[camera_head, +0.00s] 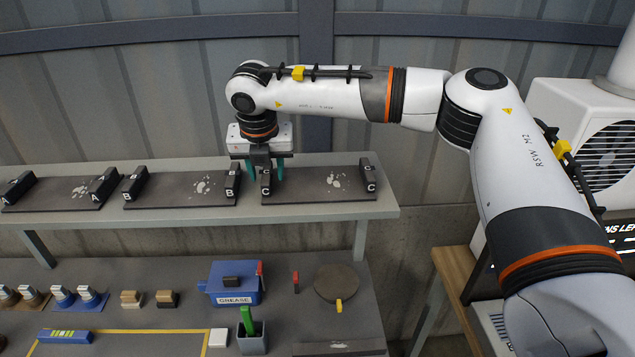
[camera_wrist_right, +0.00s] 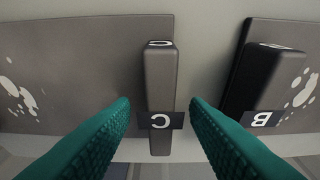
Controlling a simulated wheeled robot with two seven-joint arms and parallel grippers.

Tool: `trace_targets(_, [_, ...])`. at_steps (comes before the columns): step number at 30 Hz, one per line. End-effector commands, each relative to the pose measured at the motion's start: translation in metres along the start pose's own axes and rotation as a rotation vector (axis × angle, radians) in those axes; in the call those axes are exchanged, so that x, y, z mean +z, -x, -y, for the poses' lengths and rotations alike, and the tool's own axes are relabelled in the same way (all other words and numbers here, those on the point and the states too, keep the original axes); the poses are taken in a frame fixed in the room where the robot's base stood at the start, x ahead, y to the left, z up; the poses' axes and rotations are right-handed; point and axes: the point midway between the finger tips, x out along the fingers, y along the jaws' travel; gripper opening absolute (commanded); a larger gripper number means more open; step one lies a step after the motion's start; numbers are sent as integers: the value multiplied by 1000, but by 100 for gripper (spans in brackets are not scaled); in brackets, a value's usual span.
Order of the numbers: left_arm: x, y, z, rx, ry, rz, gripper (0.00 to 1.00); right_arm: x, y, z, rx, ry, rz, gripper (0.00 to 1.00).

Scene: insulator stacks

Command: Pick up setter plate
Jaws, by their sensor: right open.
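The setter plate C (camera_head: 311,187) is a dark flat slab with white blotches and a black labelled block at each end, on the shelf's right. My right gripper (camera_head: 266,171), with teal fingers, is open and points down at its left block C (camera_head: 266,184). In the right wrist view block C (camera_wrist_right: 160,85) lies between the open fingertips (camera_wrist_right: 160,104), with gaps showing on both sides; I cannot tell finger depth. Plate C (camera_wrist_right: 85,65) extends left there. Plate B (camera_head: 180,192) lies close by, its block B (camera_wrist_right: 264,82) right of the fingers. My left gripper is not in view.
Another plate A (camera_head: 55,194) lies at the shelf's left. Below the grey shelf (camera_head: 330,214) a workbench holds a blue grease box (camera_head: 234,283), a round dark disc (camera_head: 337,284) and small parts. A corrugated wall stands behind.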

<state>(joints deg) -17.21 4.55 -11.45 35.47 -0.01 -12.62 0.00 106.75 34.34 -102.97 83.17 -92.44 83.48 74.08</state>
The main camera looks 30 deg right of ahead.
Motion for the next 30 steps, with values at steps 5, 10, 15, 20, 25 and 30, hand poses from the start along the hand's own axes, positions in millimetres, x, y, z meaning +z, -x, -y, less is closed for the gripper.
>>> trace_targets(5, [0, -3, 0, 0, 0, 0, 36, 0, -2, 0, 0, 0, 0, 42])
trace_targets(10, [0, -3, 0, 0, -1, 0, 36, 0, -1, 0, 0, 0, 0, 42])
trace_targets(15, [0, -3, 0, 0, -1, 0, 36, 0, -1, 0, 0, 0, 0, 35])
trace_targets(20, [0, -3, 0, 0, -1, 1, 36, 0, -1, 0, 0, 0, 0, 9])
trace_targets(25, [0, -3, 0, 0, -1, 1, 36, 0, -1, 0, 0, 0, 0, 0])
trace_targets(30, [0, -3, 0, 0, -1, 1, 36, 0, 0, 0, 0, 0, -2, 0])
